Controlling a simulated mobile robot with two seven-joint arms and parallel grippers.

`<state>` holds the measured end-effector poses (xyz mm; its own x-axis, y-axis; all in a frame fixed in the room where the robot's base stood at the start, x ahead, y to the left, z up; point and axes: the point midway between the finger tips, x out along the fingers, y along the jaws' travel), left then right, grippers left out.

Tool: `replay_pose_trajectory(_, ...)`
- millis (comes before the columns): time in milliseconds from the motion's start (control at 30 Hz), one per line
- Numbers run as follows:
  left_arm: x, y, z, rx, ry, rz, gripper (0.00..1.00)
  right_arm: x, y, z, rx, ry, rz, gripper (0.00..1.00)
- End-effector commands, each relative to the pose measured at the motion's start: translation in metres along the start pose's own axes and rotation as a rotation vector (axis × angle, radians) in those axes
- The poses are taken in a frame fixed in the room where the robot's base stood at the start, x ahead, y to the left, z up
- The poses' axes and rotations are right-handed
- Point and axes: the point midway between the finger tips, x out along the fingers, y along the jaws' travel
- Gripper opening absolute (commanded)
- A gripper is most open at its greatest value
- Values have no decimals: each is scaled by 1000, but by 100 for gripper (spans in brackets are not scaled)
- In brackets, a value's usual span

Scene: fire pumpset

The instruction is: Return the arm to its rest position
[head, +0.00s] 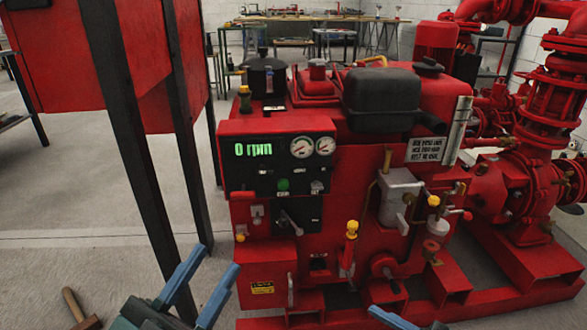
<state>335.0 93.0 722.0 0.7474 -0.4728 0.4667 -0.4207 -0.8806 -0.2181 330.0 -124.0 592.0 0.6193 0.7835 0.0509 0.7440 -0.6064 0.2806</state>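My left gripper (217,258) is at the bottom left of the head view. Its two blue fingers are apart with nothing between them, and they are in front of the red pumpset's lower left side. One blue finger of my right gripper (392,318) shows at the bottom edge; the rest is cut off, so its opening cannot be told. The red fire pumpset (350,240) fills the middle and right. Its control panel (280,165) reads "0 rpm" in green and has two round gauges, a green button and a dark switch.
A red cabinet (60,60) on dark legs (140,150) stands at the left, close to my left arm. A wooden-handled tool (75,305) shows at the bottom left. Red pipes (540,110) rise at the right. Workbenches (290,43) stand far back. Grey floor (60,220) is open at the left.

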Motion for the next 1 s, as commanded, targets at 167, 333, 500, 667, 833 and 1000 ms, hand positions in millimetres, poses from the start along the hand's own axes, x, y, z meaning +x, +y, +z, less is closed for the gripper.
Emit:
replay_pose_trajectory(167, 0, 0, 0, 0, 0, 0, 33, 5, -20, -56, -321, 59, -14, 43)
replay_pose_trajectory(333, 0, 0, 0, 0, 0, 0, 33, 14, -16, -76, -319, 118, 80, 43)
replay_pose_trajectory(500, 0, 0, 0, 0, 0, 0, 33, 23, -7, -92, -239, 183, 187, 43)
replay_pose_trajectory(667, 0, 0, 0, 0, 0, 0, 33, 29, 4, -107, -165, 243, 287, 43)
replay_pose_trajectory(833, 0, 0, 0, 0, 0, 0, 33, 33, 16, -122, -84, 307, 394, 43)
replay_pose_trajectory(1000, -6, 4, 6, -71, -129, -16, 33, 33, 16, -120, 45, 218, 438, 43)
